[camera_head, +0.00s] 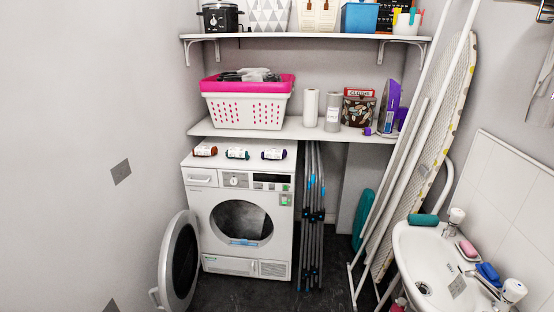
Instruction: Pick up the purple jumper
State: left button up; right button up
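Three small rolled bundles with white label bands lie in a row on top of the white dryer (213,182). The right one is dark purple (267,154) and looks like the purple jumper; it lies near the dryer's right edge. The middle one is a teal roll (237,154) and the left one is a reddish-brown roll (205,151). Neither of my grippers shows in the head view.
The dryer's round door (180,262) stands open to the left. A shelf (240,134) above carries a pink-and-white laundry basket (247,109). A folded grey airer (312,225) stands right of the dryer. An ironing board (450,115) leans beside the sink (435,255).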

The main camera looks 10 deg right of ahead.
aim_at(270, 154)
jog(key=z, duration=0.35)
jog(key=i, duration=1)
jog(key=u, duration=0.65)
jog(key=i, duration=0.4)
jog(key=u, duration=0.45)
